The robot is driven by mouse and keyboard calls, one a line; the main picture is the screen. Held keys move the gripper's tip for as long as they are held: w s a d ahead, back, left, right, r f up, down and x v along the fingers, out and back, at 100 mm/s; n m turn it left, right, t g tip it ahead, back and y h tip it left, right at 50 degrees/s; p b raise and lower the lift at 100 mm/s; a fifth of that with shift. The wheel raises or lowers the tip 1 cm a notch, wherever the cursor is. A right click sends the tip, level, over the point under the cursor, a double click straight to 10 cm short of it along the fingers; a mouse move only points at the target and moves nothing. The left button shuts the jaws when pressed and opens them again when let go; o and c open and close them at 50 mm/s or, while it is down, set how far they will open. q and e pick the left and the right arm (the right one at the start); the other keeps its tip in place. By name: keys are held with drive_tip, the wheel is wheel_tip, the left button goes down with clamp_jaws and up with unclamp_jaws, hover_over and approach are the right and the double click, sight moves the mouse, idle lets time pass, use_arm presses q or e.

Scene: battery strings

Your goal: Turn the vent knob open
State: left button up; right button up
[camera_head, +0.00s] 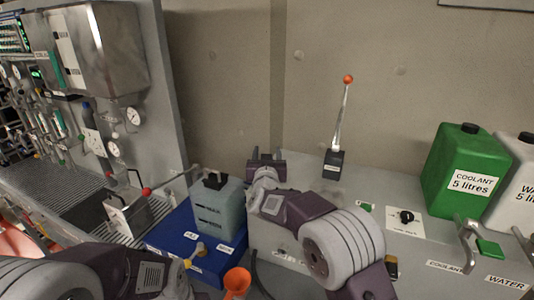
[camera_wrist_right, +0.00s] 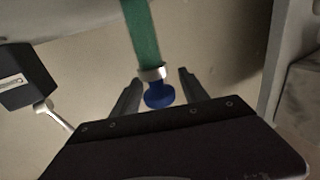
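A blue round knob (camera_wrist_right: 160,95) hangs at the end of a green tube with a silver collar in the right wrist view. My right gripper (camera_wrist_right: 158,90) has its two fingers apart, with the knob seen between them and a gap on either side. I cannot tell how near the knob is in depth. In the head view my right gripper (camera_head: 266,158) is near the back wall, and I cannot make out the blue knob there. A black knob (camera_head: 406,216) sits on a white labelled plate at the right; its small text is unreadable. My left gripper is outside the view.
A green coolant can (camera_head: 463,168) and a white water can (camera_head: 517,180) are at the right. A blue tray (camera_head: 200,258) bears a grey-blue container (camera_head: 217,207). A gauge panel (camera_head: 126,140) is at the left.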

drive_tip(key=s+b, duration=0.3)
drive_tip(key=s, duration=0.6)
drive_tip(key=shift+a, duration=0.1)
